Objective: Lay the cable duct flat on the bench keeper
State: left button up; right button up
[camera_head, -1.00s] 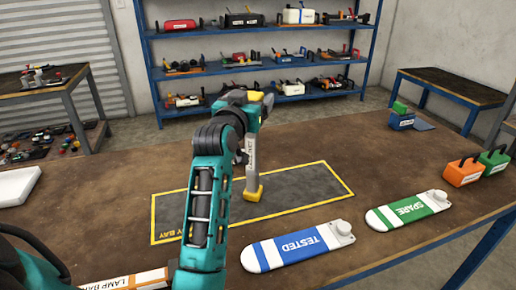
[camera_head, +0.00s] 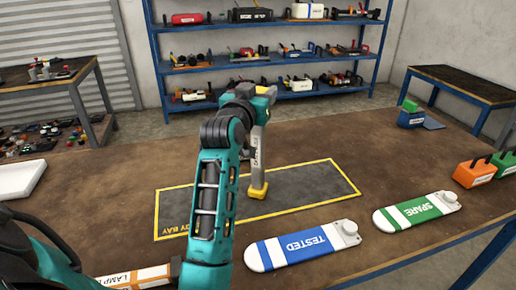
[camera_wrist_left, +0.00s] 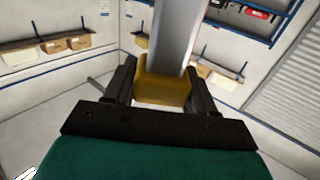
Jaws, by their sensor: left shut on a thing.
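The cable duct is a long pale grey bar (camera_head: 256,160) with a label on its side and yellow end pieces. In the head view it stands nearly upright, its lower yellow end (camera_head: 258,192) over the dark mat; I cannot tell whether it touches. My left gripper (camera_head: 262,97) is shut on the upper yellow end. In the left wrist view that yellow end (camera_wrist_left: 163,85) sits between the two black fingers of the left gripper (camera_wrist_left: 163,90), with the grey bar running away. The dark mat with a yellow outline (camera_head: 315,190) lies on the bench; no separate keeper is clear. My right gripper is not seen.
Orange (camera_head: 473,173) and green cases stand at the right edge. A white tray (camera_head: 18,180) is at the left.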

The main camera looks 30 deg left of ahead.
pick_arm(q)
grip_shut()
jog(key=shift+r, duration=0.2)
